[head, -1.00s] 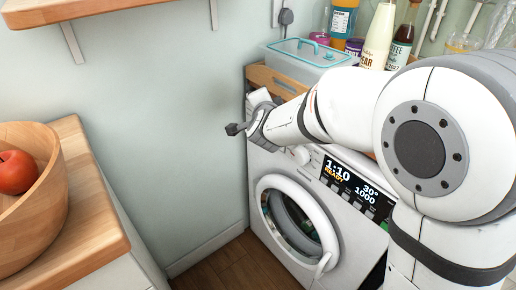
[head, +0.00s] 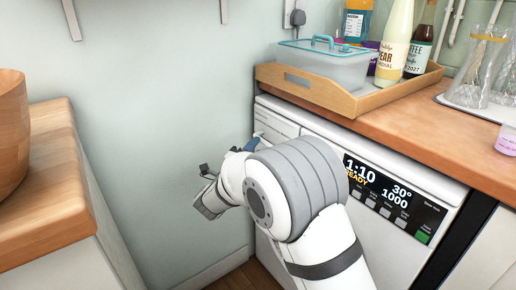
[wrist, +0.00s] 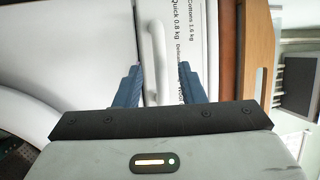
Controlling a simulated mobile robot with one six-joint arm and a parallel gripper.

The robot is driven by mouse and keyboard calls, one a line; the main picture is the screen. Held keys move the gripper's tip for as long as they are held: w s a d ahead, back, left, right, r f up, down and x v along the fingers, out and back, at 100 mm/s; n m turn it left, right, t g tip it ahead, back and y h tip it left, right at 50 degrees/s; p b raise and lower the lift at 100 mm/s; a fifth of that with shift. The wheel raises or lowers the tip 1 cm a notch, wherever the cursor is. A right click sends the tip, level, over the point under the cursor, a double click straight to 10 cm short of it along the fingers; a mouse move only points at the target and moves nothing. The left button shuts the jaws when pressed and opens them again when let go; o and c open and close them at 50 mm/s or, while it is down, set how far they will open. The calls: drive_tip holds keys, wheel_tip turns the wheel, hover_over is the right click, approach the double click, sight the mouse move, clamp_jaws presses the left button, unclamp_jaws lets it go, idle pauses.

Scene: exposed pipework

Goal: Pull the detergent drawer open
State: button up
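The washing machine's white detergent drawer (head: 278,121) is at the top left of the machine front, below the worktop. It looks flush with the front. In the wrist view, the printed drawer front (wrist: 176,58) carries a white bar handle (wrist: 157,48). My gripper (wrist: 158,72) is open, with one blue finger on each side of the handle; a gap shows between each finger and the bar. In the head view my gripper (head: 254,141) is at the drawer, and my arm hides its lower part and the machine's door.
A wooden tray (head: 330,94) with a lidded plastic box (head: 325,62) and bottles stands on the worktop (head: 412,118) above. The wall is close on the left. The lit display panel (head: 381,198) is right of my arm. A wooden counter (head: 48,170) stands at left.

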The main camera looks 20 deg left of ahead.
drive_tip(key=x, duration=0.3)
drive_tip(key=shift+w, duration=0.2)
drive_tip(key=shift+c, duration=0.3)
clamp_jaws()
